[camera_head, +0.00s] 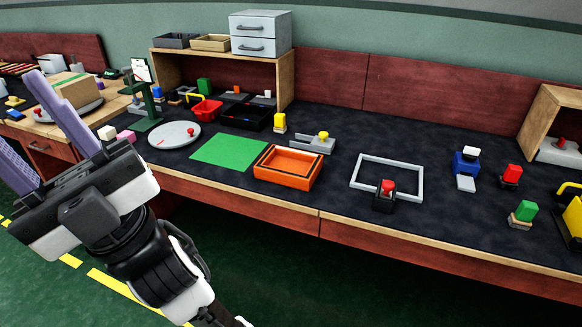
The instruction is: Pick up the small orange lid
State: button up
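An orange square tray-like piece (271,176) with a raised rim and a dark line inside it sits on the dark bench top, right of the green mat. I cannot tell whether this is a lid or an open box. A tiny orange item (237,89) lies further back under the shelf, too small to identify. My gripper (20,112) is at the far left, in front of the bench. Its two purple fingers are spread apart with nothing seen held between them. One finger is partly cut off by the left edge. It is well apart from both orange things.
A green mat (229,151) and a round grey plate (175,135) lie left of the orange tray. A grey square frame (418,181) and a red-topped black block (384,203) are to its right. A wooden shelf (286,82) stands behind. Bare bench lies around the tray's right side.

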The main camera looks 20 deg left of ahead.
aim_at(289, 167)
jog(key=i+l+u, duration=0.65)
jog(key=u, duration=0.15)
jog(key=i+l+u, duration=0.2)
jog(key=l+u, duration=0.2)
